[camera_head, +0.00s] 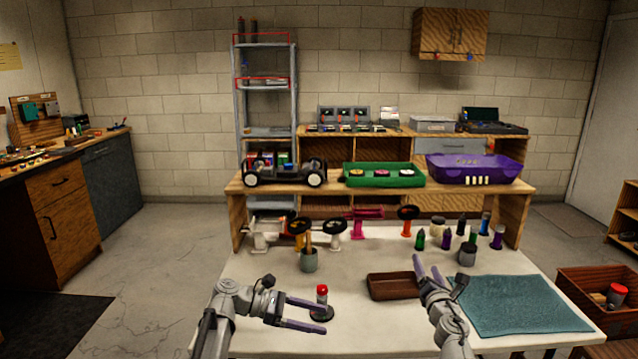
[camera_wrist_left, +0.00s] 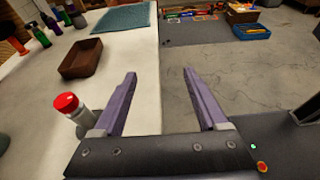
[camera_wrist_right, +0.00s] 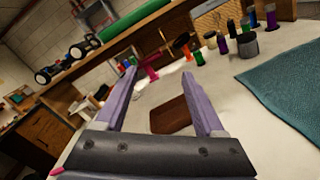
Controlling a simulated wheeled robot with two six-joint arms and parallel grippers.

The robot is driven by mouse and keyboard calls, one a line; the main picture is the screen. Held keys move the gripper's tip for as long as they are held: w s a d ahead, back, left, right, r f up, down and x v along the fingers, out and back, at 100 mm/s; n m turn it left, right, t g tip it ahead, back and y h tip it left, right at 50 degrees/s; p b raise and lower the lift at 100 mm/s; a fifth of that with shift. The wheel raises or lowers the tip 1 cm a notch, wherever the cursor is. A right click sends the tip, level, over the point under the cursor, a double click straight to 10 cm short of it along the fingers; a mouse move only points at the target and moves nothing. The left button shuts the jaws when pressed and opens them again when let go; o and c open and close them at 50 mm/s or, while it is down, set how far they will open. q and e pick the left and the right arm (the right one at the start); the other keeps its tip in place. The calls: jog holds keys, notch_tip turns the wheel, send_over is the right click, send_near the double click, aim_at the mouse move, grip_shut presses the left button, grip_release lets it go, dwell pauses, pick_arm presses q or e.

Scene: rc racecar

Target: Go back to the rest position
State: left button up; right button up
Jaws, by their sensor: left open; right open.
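My left gripper (camera_head: 322,316) is open and empty above the white table, near its front edge. In the left wrist view its purple fingers (camera_wrist_left: 160,98) are spread with only table edge and floor between them. A red-capped bottle (camera_head: 322,296) stands beside its fingers in the head view, on a dark round base. It also shows left of the fingers in the left wrist view (camera_wrist_left: 78,112). My right gripper (camera_head: 432,270) is open and empty, between the brown tray (camera_head: 392,287) and the teal mat (camera_head: 520,304). Its fingers (camera_wrist_right: 164,95) point toward the back of the table.
A grey cup (camera_head: 309,261) and several bottles stand on the table (camera_head: 290,280). A wooden crate (camera_head: 600,296) is at the right.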

pick_arm(q)
jog(key=s+d+f+m+g+y+p, duration=0.2)
jog(key=s+m+y+p, duration=0.75)
jog(key=s+m, duration=0.35)
jog(key=s+a+r+m+t+y+p, duration=0.1)
jog(key=s+a+r+m+y+p, duration=0.1)
jog(key=s+a+m+y+p, duration=0.4)
jog(key=s+a+m, duration=0.1)
jog(key=m, duration=0.1)
jog(key=shift+s+r+m+t, duration=0.25)
jog(key=shift+r+m+t, duration=0.05)
jog(key=shift+r+t, duration=0.1)
pick_arm(e)
jog(key=s+a+f+m+g, duration=0.3)
jog(key=s+a+m+g, duration=0.6)
jog(key=s, duration=0.6)
jog(key=s+a+f+m+g, duration=0.3)
jog(key=s+a+m+g, duration=0.6)
jog(key=s+a+m, duration=0.4)
jog(key=s+m, duration=0.2)
jog(key=shift+s+a+f+m, duration=0.15)
jog(key=shift+a+f+m, duration=0.1)
jog(key=shift+m, duration=0.05)
